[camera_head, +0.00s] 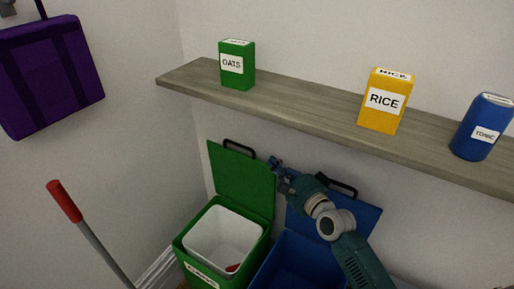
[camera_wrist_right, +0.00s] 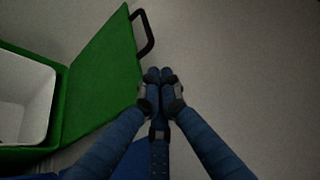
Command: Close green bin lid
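The green bin (camera_head: 253,243) stands on the floor below the shelf, with a white liner (camera_head: 222,239) inside. Its green lid (camera_head: 241,181) stands upright and open at the back. A black handle (camera_head: 240,146) is on the lid's top edge. My right gripper (camera_head: 274,163) is beside the lid's right upper edge. In the right wrist view its fingertips (camera_wrist_right: 159,75) are together with nothing seen between them. There the lid (camera_wrist_right: 104,75) and its handle (camera_wrist_right: 145,34) are to the left, with a small gap from the fingers. My left gripper is out of view.
A blue bin (camera_head: 298,262) with an open lid stands right of the green bin, partly behind my right arm. A shelf (camera_head: 300,118) above carries an oats box (camera_head: 237,65), a rice box (camera_head: 385,101) and a blue canister (camera_head: 482,127). A purple bag (camera_head: 50,74) hangs at left, above a red-handled pole (camera_head: 64,201).

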